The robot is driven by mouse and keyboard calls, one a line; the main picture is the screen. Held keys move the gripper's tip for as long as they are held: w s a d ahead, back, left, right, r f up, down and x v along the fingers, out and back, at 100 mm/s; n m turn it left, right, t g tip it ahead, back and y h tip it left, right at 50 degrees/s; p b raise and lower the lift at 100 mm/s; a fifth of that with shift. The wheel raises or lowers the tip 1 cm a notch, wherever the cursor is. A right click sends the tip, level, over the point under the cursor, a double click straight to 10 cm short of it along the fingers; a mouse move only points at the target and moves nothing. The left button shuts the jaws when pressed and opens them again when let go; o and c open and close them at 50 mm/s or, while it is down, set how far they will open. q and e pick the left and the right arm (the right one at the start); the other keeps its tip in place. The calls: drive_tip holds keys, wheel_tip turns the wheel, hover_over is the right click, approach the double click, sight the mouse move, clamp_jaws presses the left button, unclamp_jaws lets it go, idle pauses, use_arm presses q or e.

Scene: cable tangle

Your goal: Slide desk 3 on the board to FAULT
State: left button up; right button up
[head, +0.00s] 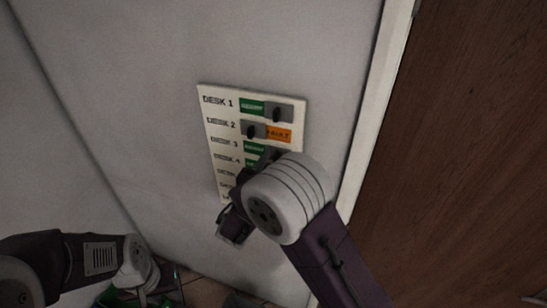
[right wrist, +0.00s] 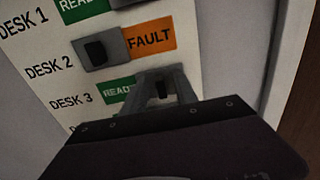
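The pale board (head: 213,135) hangs on the wall, with rows labelled by desk. It also shows in the right wrist view (right wrist: 50,47). In the desk 3 row, a green READY field (right wrist: 116,90) shows at the left, and the grey slider with its dark knob (right wrist: 163,90) sits to the right, so FAULT is covered. My right gripper (right wrist: 165,77) is at this slider, its two fingers on either side of the knob with a gap visible; whether they touch it I cannot tell. In the head view my right arm hides much of this row. My left gripper is low at the left, its fingers unclear.
Desk 2's slider (head: 253,131) sits left, showing orange FAULT (head: 279,135). Desk 1's slider (head: 278,112) sits right, showing green READY. Lower rows are partly hidden by my right arm. A brown door (head: 470,150) with a white frame stands to the right.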

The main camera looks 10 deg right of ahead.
drive_tip(key=shift+w, duration=0.1)
clamp_jaws()
idle(1.2)
